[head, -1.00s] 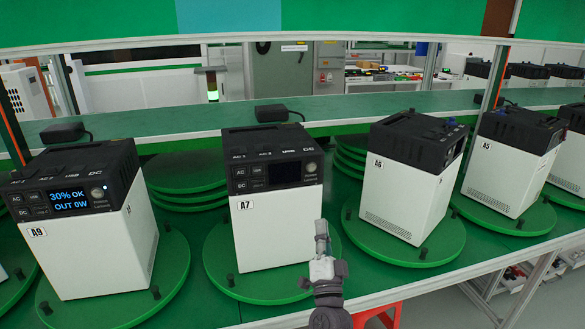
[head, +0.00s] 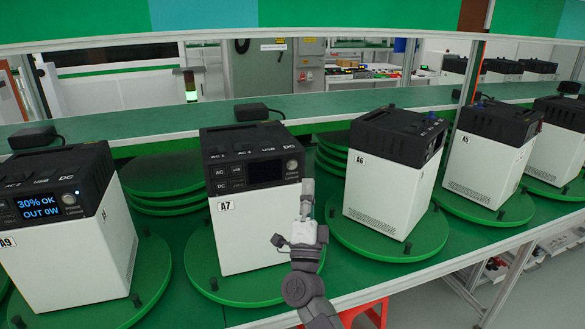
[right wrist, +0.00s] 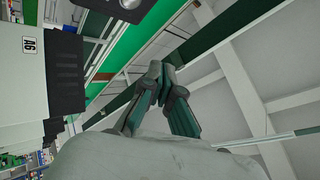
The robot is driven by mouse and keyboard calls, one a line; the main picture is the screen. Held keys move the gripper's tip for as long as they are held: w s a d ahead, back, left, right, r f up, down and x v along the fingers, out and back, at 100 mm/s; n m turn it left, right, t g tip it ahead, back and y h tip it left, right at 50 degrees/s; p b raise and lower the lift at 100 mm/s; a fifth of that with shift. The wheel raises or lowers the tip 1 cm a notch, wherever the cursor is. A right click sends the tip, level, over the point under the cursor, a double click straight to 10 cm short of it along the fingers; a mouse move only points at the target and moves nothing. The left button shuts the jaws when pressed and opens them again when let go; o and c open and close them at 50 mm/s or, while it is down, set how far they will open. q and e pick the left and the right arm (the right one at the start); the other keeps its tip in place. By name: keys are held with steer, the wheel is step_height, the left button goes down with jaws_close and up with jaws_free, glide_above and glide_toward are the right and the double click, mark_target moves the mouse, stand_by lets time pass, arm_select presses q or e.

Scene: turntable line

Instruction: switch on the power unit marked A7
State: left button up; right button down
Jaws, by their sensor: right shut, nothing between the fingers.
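The power unit marked A7 (head: 258,232) stands upright on a green turntable disc (head: 205,268) in the head view. Its black top front has a dark, blank screen (head: 265,171), AC and DC buttons at the left and a round power knob (head: 292,165) at the right. My right gripper (head: 308,190) is shut and empty, pointing up in front of the unit's right edge, just below the knob. I cannot tell whether it touches the unit. In the right wrist view the closed fingertips (right wrist: 165,72) show with nothing between them. My left gripper is out of view.
Unit A9 (head: 75,255) at the left has a lit screen reading 30% OK, OUT 0W. Units A6 (head: 385,195) and A5 (head: 490,155) stand to the right on their own discs. Stacked green discs (head: 160,180) lie behind. A red stool (head: 362,310) is below the bench edge.

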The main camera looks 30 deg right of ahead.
steer(key=b, duration=0.3)
glide_toward(297, 156)
step_height(297, 156, up, 3)
steer(key=d, duration=0.2)
steer(key=shift+w+r, duration=0.15)
steer(key=shift+w, duration=0.4)
steer(key=shift+w+r, duration=0.15)
steer(key=shift+w, duration=0.35)
steer(key=shift+w, duration=0.15)
steer(key=shift+w+d+b, duration=0.1)
steer(key=shift+w+b, duration=0.2)
steer(key=shift+b, duration=0.05)
steer(key=shift+w, duration=0.3)
stand_by(0.5)
steer(key=shift+s, duration=0.75)
